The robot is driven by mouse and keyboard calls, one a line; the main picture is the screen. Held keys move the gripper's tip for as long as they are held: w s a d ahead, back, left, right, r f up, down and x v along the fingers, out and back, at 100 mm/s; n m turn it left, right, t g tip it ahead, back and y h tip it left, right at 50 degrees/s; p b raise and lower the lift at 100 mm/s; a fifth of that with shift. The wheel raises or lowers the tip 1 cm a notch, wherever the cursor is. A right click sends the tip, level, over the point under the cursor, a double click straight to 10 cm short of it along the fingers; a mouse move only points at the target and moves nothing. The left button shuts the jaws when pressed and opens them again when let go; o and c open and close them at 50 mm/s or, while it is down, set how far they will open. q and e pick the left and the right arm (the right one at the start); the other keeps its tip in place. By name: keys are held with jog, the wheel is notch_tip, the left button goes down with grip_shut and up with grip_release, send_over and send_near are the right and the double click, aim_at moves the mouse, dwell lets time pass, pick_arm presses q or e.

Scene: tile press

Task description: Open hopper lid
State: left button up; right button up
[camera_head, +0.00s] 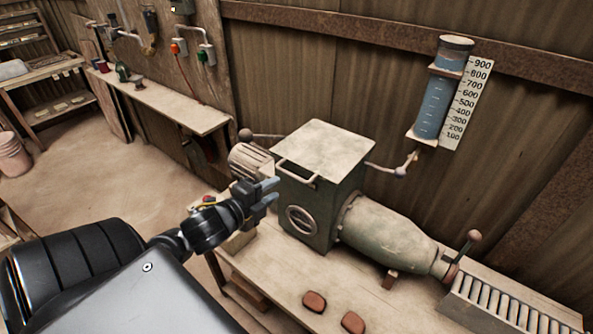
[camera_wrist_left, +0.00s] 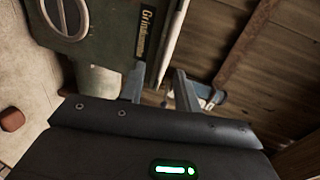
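The hopper is a dark green box (camera_head: 306,208) on the bench, with a flat beige lid (camera_head: 328,148) lying shut on top. A bar handle (camera_head: 297,172) runs along the lid's front-left edge. My left gripper (camera_head: 271,192) is just left of the box, near the handle and slightly below it, with its fingers apart and nothing between them. In the left wrist view the open fingers (camera_wrist_left: 158,85) point toward the green box wall (camera_wrist_left: 105,40) and the pale lid edge (camera_wrist_left: 172,38). Contact with the handle cannot be made out. My right gripper is not in view.
A tapered barrel (camera_head: 392,232) runs right from the box to a slatted roller rack (camera_head: 505,305). A blue water gauge (camera_head: 436,100) hangs on the wall behind. Two reddish tiles (camera_head: 314,301) lie on the bench front. A ribbed motor (camera_head: 250,160) stands behind my gripper.

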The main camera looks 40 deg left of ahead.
aim_at(291, 176)
pick_arm(q)
jog(key=b+x, duration=0.2)
jog(key=x, duration=0.1)
jog(key=b+x, duration=0.2)
jog(key=x, duration=0.1)
jog(key=b+x, duration=0.3)
jog(key=shift+w+r, duration=0.15)
jog(key=shift+r, duration=0.2)
jog(key=shift+x, duration=0.85)
jog(key=shift+d, duration=0.1)
jog(key=c, duration=0.7)
jog(key=shift+f, duration=0.1)
jog(key=shift+d, duration=0.1)
